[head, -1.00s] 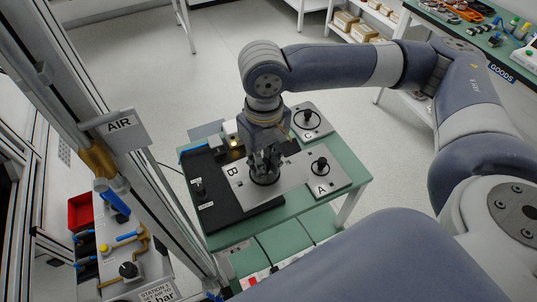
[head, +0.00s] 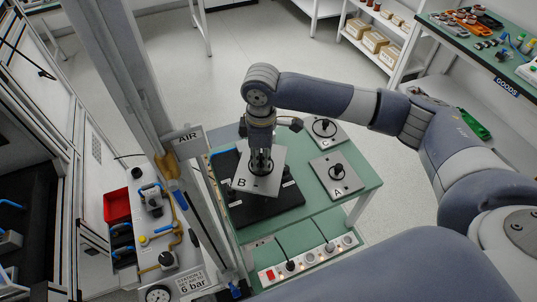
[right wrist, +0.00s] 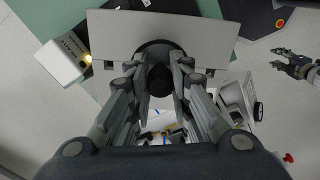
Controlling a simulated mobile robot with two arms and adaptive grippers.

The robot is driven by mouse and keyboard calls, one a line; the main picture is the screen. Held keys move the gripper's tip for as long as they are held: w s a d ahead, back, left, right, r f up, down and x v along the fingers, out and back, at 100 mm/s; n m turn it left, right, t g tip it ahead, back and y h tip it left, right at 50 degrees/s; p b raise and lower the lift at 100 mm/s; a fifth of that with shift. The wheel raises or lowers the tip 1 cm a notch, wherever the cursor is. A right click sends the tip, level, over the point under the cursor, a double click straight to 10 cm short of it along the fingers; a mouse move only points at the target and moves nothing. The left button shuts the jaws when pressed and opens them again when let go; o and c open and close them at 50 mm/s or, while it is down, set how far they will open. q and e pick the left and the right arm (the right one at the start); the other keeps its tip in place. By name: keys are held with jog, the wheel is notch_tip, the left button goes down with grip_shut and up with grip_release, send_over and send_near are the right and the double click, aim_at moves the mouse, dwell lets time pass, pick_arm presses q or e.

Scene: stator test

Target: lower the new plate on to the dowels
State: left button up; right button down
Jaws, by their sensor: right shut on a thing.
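My right gripper (head: 262,160) is shut on the knob of the grey plate marked B (head: 246,184). The plate is held roughly level over the black base (head: 270,212). I cannot tell whether it is clear of the base or touching it. In the right wrist view the fingers (right wrist: 160,88) close around the plate's dark round knob, and the plate (right wrist: 112,35) spreads out beyond them. The dowels do not show and may be hidden under the plate. My left gripper (right wrist: 282,60) shows only at the right of the wrist view, with its fingers apart and empty.
Plate A (head: 325,167) and plate C (head: 318,137), each with a black knob, lie on the green table (head: 300,212) to the right. The AIR post (head: 187,135) and its frame stand close on the left. A socket strip (head: 310,258) is at the front.

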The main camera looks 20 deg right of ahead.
aim_at(258, 173)
jog(key=n, duration=0.1)
jog(key=w+n+p, duration=0.1)
jog(key=f+n+p, duration=0.1)
jog(key=shift+w+a+n, duration=0.25)
jog(key=shift+n, duration=0.15)
jog(key=shift+w+f+n+p, duration=0.2)
jog(key=shift+f+n+p, duration=0.35)
jog(key=shift+n+p, duration=0.3)
pick_arm(q)
notch_tip(258, 173, up, 5)
pick_arm(e)
jog(key=shift+f+n, duration=0.5)
jog(key=shift+n, duration=0.15)
notch_tip(258, 173, down, 5)
jog(key=b, duration=0.4)
jog(key=shift+w+r+b, duration=0.1)
jog(key=shift+r+b, duration=0.1)
jog(key=shift+b, duration=0.2)
pick_arm(q)
notch_tip(258, 173, down, 5)
jog(key=shift+a+f, duration=0.1)
jog(key=shift+f, duration=0.05)
pick_arm(e)
jog(key=shift+f, duration=0.35)
jog(key=shift+f, duration=0.35)
pick_arm(q)
jog(key=shift+f, duration=0.2)
pick_arm(e)
jog(key=shift+f, duration=0.5)
